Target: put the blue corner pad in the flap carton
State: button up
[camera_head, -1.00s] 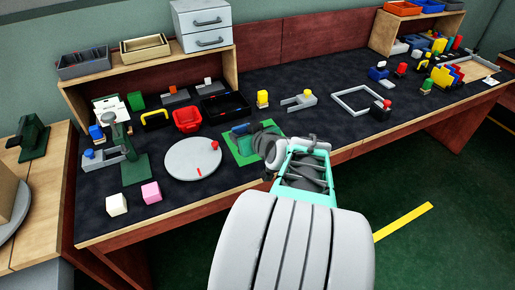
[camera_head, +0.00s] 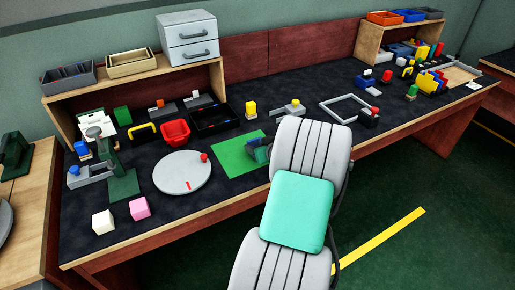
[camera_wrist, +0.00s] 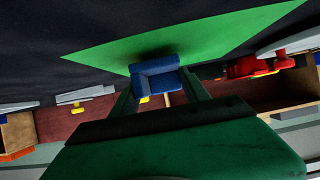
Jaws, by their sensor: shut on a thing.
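The blue corner pad (camera_wrist: 155,72) is an L-shaped block between the fingertips of my gripper (camera_wrist: 158,84) in the wrist view. My gripper is shut on it, and the green mat (camera_wrist: 100,54) lies behind it in that view. In the head view my gripper (camera_head: 258,150) shows as a small dark part at the right side of the green mat (camera_head: 234,158), mostly hidden behind my arm. I cannot tell the pad's height above the mat. No flap carton can be made out in the current frames.
A grey turntable (camera_head: 178,174) with a red knob lies left of the mat. A white and a pink cube (camera_head: 139,209) sit near the front edge. A grey frame (camera_head: 342,108) lies right.

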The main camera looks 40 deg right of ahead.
jog(key=shift+f, duration=0.6)
jog(key=o, duration=1.3)
jog(key=shift+r, duration=0.1)
